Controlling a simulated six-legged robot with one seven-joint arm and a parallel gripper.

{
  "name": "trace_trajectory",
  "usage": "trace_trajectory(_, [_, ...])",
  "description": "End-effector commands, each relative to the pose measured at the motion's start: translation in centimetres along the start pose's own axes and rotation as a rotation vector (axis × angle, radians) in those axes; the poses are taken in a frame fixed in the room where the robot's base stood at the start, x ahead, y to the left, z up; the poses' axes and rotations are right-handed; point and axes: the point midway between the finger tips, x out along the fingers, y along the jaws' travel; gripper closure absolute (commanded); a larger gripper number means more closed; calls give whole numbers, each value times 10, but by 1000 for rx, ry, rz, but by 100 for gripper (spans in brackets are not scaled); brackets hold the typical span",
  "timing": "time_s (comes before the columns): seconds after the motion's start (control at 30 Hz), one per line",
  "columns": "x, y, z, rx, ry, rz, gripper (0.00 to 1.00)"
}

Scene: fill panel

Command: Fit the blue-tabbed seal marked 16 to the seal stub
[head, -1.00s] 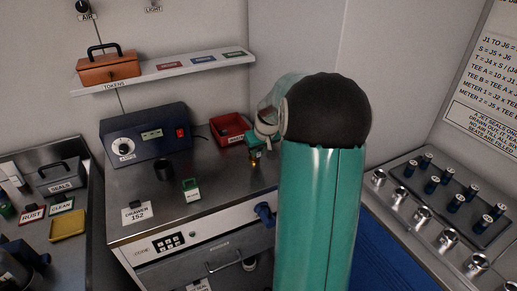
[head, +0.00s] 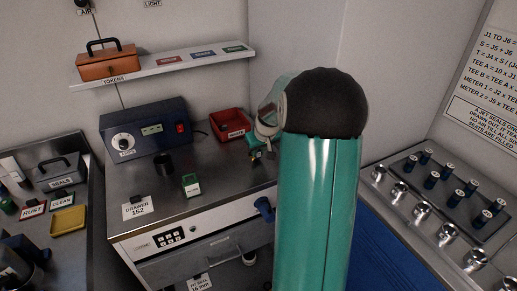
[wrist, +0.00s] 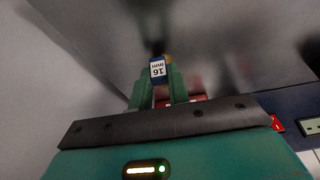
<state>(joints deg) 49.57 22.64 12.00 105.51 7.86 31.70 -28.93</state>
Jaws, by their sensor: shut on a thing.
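My gripper (wrist: 157,86) is shut on the blue-tabbed seal. The seal's blue tab (wrist: 157,69) shows a white label reading 16 mm in the wrist view, with a bit of orange beyond it. In the head view my gripper (head: 257,153) hangs over the right part of the metal counter, in front of the red tray; the seal there is too small to make out clearly. A white card (head: 200,283) low on the cabinet front seems to read SEAL 16 mm. I cannot pick out the seal stub with certainty; my arm hides part of the cabinet's right side.
A blue knob (head: 264,208) sticks out from the cabinet front. A panel with several metal sockets (head: 422,215) stands at right.

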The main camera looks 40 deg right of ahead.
Motion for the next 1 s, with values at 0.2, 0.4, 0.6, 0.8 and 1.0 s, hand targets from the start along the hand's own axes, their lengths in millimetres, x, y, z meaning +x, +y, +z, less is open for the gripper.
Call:
trace_trajectory(0.2, [1, 0, 1, 0, 0, 0, 57])
trace_trajectory(0.4, [1, 0, 0, 0, 0, 0, 57])
trace_trajectory(0.6, [-7, 0, 0, 0, 2, 2, 57])
trace_trajectory(0.8, [-42, 1, -1, 0, 4, 4, 57])
trace_trajectory(1.0, [-87, 0, 0, -1, 4, 3, 57])
